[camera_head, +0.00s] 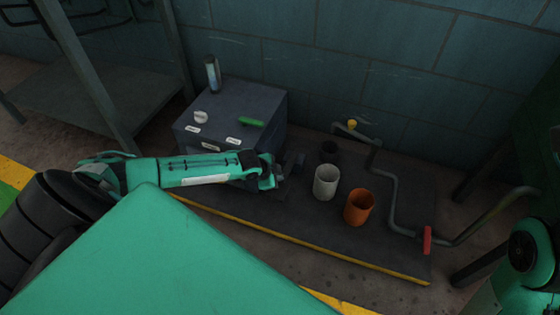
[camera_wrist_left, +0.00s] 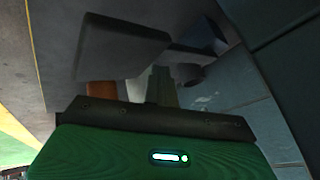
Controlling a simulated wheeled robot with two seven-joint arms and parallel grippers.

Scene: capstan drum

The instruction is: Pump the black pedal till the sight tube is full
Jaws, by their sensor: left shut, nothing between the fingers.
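The sight tube (camera_head: 212,73) stands upright on top of the dark grey box at the back; it looks bluish, and its fluid level is too small to read. The black pedal (camera_head: 294,159) appears as a dark block just right of the box, partly behind my gripper; it is a broad dark plate in the left wrist view (camera_wrist_left: 120,48). My left gripper (camera_head: 281,174) is shut and empty, right beside the pedal. Its closed fingers (camera_wrist_left: 162,87) show in the wrist view; whether they touch the pedal I cannot tell. My right gripper is not in view.
The grey box (camera_head: 265,100) carries a green handle (camera_head: 251,123) and a white knob (camera_head: 201,117). A white cup (camera_head: 326,182) and an orange cup (camera_head: 358,207) stand on the dark platform (camera_head: 300,225). A bent pipe with a red handle (camera_head: 427,240) lies to the right.

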